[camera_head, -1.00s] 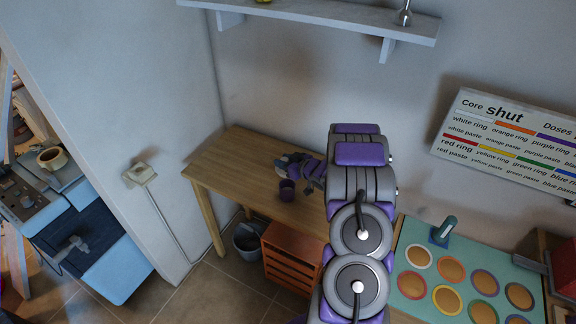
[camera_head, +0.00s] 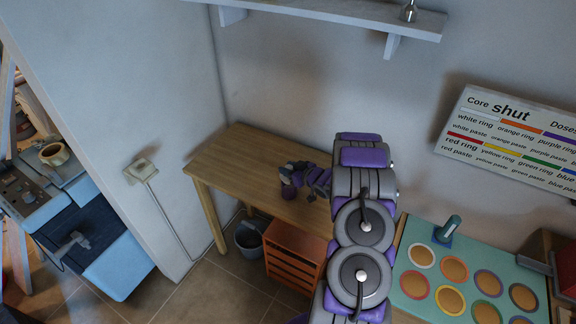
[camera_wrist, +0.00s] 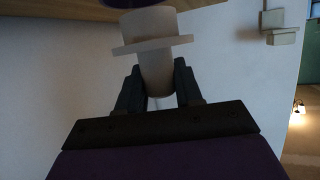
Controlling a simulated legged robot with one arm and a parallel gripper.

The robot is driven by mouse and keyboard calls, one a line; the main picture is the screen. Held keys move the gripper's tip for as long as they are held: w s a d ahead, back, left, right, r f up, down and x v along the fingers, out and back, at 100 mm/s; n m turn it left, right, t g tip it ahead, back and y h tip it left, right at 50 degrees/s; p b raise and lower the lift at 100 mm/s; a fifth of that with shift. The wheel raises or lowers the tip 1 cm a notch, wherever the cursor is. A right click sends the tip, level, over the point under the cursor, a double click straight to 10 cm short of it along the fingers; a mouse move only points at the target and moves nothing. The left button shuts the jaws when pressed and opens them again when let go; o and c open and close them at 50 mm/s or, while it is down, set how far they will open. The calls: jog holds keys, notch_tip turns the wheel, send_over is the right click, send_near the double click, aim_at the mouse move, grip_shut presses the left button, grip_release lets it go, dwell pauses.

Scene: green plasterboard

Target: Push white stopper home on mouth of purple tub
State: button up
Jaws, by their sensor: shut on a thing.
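The white stopper (camera_wrist: 157,70) is held between the two dark fingers of my gripper (camera_wrist: 160,88) in the wrist view. Only a sliver of the tub shows at the top edge there, so I cannot tell whether stopper and tub touch. In the head view, the tub (camera_head: 262,194) appears as a small purple shape near the table's front edge, close to my gripper (camera_head: 285,177). The stopper is hard to make out there.
The wooden table (camera_head: 230,165) is bare to the left. An orange drawer unit (camera_head: 293,250) and a grey bucket (camera_head: 248,238) stand below its front. A shelf (camera_head: 330,17) hangs above. A teal board with coloured rings (camera_head: 420,235) lies to the right.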

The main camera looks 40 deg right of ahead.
jog(key=shift+d+f, duration=0.1)
jog(key=shift+d, duration=0.3)
jog(key=shift+a, duration=0.7)
jog(key=shift+d, duration=0.1)
jog(key=shift+d, duration=0.25)
jog(key=shift+a+p, duration=0.1)
jog(key=shift+p, duration=0.3)
jog(key=shift+d+p, duration=0.2)
jog(key=shift+p, duration=0.1)
jog(key=shift+f, duration=0.85)
jog(key=shift+f+b, duration=0.4)
jog(key=shift+f, duration=0.35)
jog(key=shift+f, duration=0.25)
